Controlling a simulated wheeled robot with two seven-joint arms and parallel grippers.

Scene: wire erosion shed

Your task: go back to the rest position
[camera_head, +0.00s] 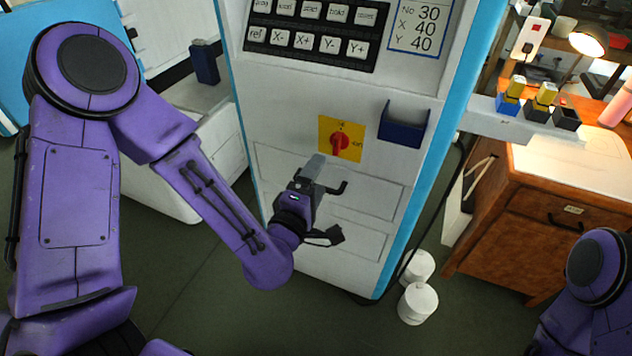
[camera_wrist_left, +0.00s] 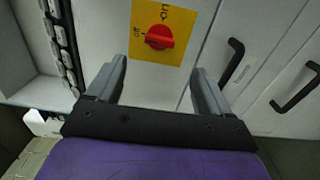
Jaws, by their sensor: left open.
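My left gripper (camera_head: 318,172) is in front of the white control cabinet (camera_head: 290,160), just below the yellow plate (camera_head: 327,128) with its red rotary switch (camera_head: 340,145). In the left wrist view the left gripper (camera_wrist_left: 160,80) has its two grey fingers wide apart with nothing between them. The red switch (camera_wrist_left: 160,37) shows beyond the fingertips, apart from them. My right gripper is out of view; only part of my right arm shows at the lower right.
The cabinet has a button panel (camera_head: 310,35), a blue holder (camera_head: 403,128) and black handles. Two white cylinders (camera_head: 417,303) stand on the floor to its right. A wooden bench (camera_head: 570,215) with a lit lamp (camera_head: 587,42) is further right. Open floor lies left of the cabinet.

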